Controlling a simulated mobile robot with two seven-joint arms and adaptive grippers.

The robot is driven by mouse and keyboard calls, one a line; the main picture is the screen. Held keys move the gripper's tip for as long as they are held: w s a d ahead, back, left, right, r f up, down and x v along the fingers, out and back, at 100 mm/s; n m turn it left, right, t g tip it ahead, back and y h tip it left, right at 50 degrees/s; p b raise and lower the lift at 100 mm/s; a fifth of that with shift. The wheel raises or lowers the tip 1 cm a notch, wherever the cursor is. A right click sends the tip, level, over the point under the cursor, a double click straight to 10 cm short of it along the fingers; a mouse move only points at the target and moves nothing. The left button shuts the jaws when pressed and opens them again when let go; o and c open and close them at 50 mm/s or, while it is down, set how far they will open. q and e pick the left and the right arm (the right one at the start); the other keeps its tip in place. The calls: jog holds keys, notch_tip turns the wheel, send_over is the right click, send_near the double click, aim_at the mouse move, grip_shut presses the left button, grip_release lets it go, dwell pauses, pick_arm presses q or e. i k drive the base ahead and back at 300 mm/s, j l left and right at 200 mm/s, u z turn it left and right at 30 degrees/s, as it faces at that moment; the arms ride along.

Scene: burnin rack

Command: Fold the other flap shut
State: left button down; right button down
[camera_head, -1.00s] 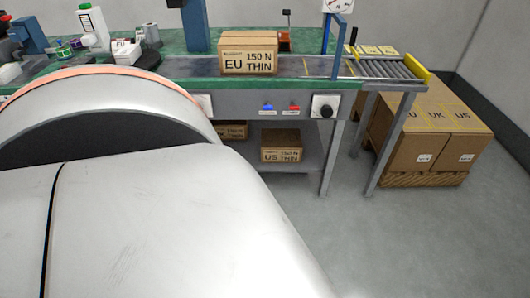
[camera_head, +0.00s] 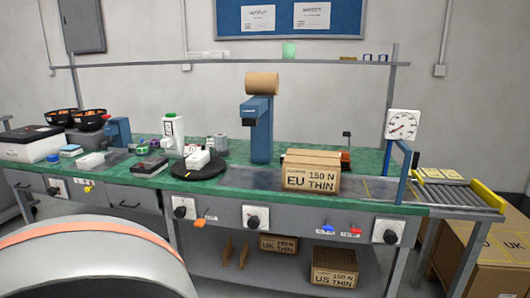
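A brown cardboard box (camera_head: 311,177) marked "EU 150 N THIN" stands upright on the dark conveyor strip of the green-topped bench, right of the blue post. Its top looks flat or nearly so; the far part of the top is a little uneven, and I cannot tell how each flap lies. Neither of my grippers is in view. A large pale rounded part with an orange band fills the lower left; it looks like part of my own arm.
A blue post (camera_head: 261,137) with a brown roll (camera_head: 262,83) stands behind the box. A dial gauge (camera_head: 403,124) and roller conveyor (camera_head: 447,193) are to the right. A black turntable (camera_head: 197,169) is left. Boxes (camera_head: 333,268) sit on the lower shelf.

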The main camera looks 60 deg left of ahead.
aim_at(315, 153)
jog(key=i+j+u, duration=0.15)
jog(key=u, duration=0.2)
jog(key=i+u, duration=0.2)
jog(key=u, duration=0.15)
jog(key=i+j+u, duration=0.1)
jog(key=u, duration=0.3)
jog(key=i+l, duration=0.05)
jog(key=i, duration=0.05)
